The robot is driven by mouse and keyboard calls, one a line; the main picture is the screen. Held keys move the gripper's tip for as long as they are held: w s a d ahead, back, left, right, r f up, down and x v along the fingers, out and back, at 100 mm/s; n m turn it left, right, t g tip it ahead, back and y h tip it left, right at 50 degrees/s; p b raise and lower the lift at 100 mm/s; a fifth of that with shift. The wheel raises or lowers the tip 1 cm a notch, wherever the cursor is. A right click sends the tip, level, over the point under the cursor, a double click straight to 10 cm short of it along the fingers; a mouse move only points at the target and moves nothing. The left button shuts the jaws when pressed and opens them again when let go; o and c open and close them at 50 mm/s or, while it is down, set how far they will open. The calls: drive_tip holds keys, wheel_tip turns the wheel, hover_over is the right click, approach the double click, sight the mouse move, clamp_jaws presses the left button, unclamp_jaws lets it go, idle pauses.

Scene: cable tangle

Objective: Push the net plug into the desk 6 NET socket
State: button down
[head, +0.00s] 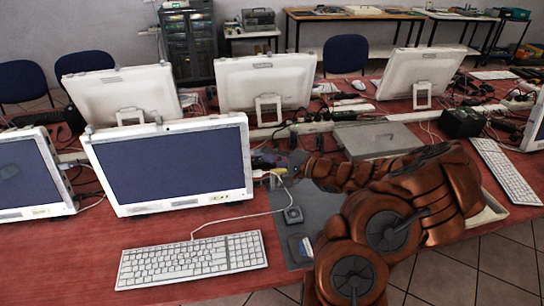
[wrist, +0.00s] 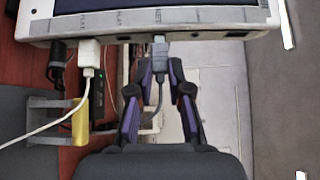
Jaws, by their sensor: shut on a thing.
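The plug's tip is at the monitor's lower edge, under a label that reads NET (wrist: 158,16). Tip and socket meet in shadow, so I cannot tell how deep the plug sits. In the head view, the front monitor (head: 170,165) is the one beside my gripper (head: 284,162). My arm covers much of the gripper and the plug there.
A white plug (wrist: 90,50) with a white cable sits at the monitor edge left of the net plug. A yellow piece (wrist: 80,124) and a grey bracket (wrist: 50,120) lie close by. A keyboard (head: 190,261) lies in front. Loose cables and a grey flat case (head: 378,139) are behind.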

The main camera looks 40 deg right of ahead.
drive_tip(key=shift+w+a+b, duration=0.2)
drive_tip(key=shift+a+b, duration=0.3)
drive_tip(key=shift+b, duration=0.1)
drive_tip(key=c, duration=1)
unclamp_jaws()
drive_tip(key=shift+v, duration=6.05)
